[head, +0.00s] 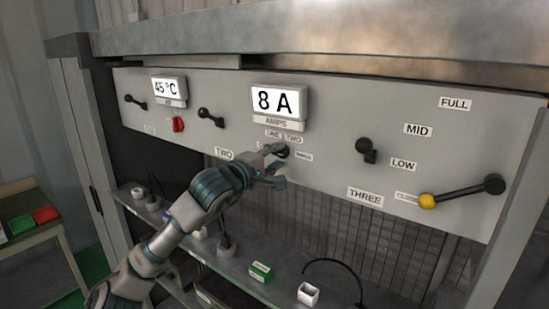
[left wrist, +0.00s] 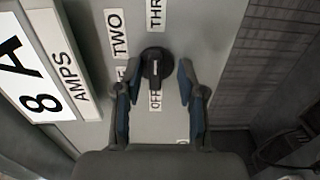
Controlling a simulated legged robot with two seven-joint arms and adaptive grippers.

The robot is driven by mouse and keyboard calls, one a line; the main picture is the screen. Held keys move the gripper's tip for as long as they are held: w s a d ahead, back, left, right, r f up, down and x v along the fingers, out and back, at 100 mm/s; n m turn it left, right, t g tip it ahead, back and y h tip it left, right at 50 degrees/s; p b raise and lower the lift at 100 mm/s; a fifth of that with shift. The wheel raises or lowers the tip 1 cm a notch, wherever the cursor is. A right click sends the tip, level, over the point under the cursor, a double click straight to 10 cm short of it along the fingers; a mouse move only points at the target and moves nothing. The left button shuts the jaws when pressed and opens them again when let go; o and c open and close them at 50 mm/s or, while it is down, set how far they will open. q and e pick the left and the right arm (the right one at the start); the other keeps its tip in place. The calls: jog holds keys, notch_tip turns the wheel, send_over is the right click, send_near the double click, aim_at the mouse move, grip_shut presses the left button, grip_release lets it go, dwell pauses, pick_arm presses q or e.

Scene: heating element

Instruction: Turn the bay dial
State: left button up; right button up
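The bay dial (head: 282,151) is a small black knob on the grey panel, just below the amps display. In the left wrist view the dial (left wrist: 156,64) is round with a bar-shaped grip, and white labels surround it. TWO and THREE are partly readable on one side, and OFF (left wrist: 154,99) is at the end of the bar nearest my gripper. My left gripper (head: 273,171) is at the panel by the dial. In the left wrist view its fingers (left wrist: 158,72) are spread on either side of the dial, with gaps visible. My right gripper is not in view.
The amps display (head: 278,101) reads 8 A; another display (head: 168,88) reads 45 °C. Black levers (head: 210,115) and a yellow-tipped lever (head: 465,191) stick out of the panel. A shelf below holds a green box (head: 261,271) and a white box (head: 308,293).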

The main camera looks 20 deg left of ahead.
pick_arm(q)
jog(key=v, duration=1.2)
jog(key=shift+w, duration=0.1)
